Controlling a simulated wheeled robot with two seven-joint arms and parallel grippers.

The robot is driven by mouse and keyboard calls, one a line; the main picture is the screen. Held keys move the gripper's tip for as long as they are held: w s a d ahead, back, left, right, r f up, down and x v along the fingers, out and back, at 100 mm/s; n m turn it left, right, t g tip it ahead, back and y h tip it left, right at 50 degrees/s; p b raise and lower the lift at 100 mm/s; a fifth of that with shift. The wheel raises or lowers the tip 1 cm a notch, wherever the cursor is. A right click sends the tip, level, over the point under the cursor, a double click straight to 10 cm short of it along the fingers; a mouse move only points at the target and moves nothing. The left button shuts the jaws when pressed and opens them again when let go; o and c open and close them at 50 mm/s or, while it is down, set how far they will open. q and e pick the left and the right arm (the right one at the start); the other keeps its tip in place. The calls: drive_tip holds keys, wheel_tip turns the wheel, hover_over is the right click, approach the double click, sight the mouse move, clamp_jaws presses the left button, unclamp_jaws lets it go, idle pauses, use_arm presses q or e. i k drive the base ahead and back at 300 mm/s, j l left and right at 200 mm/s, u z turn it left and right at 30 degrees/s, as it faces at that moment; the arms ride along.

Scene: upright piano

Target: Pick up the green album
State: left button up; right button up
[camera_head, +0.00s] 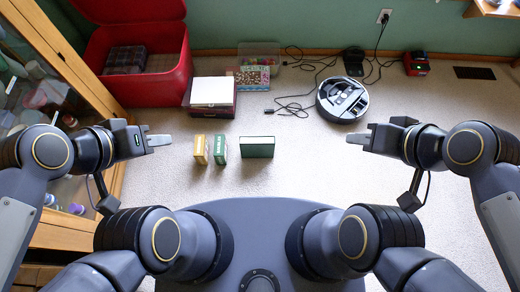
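Three upright book-like items stand in a row on the carpet. A narrow yellow one (201,149) is at the left, a narrow green one (220,149) with pale spine lettering is in the middle, and a wider dark green one (257,148) is at the right. I cannot tell which green one is the album. My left gripper (158,139) is left of the row, apart from it. My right gripper (358,138) is well to the right of the row. Both look empty, but their finger gaps are unclear.
Behind the row are a dark red box with a white top (211,92), a patterned box (252,77) and an open red chest (146,88). A round robot vacuum (342,100) and black cables (292,105) lie back right. A wooden glass cabinet (69,73) borders the left.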

sight(255, 147)
drive_tip(key=i+j, duration=0.15)
drive_tip(key=j, duration=0.25)
drive_tip(key=i+j, duration=0.2)
drive_tip(key=j, duration=0.15)
drive_tip(key=i+j+z, duration=0.1)
drive_tip(key=j, duration=0.3)
drive_tip(key=i+j, duration=0.2)
drive_tip(key=j, duration=0.2)
drive_tip(key=i+j, duration=0.15)
drive_tip(key=j, duration=0.2)
drive_tip(key=z, duration=0.05)
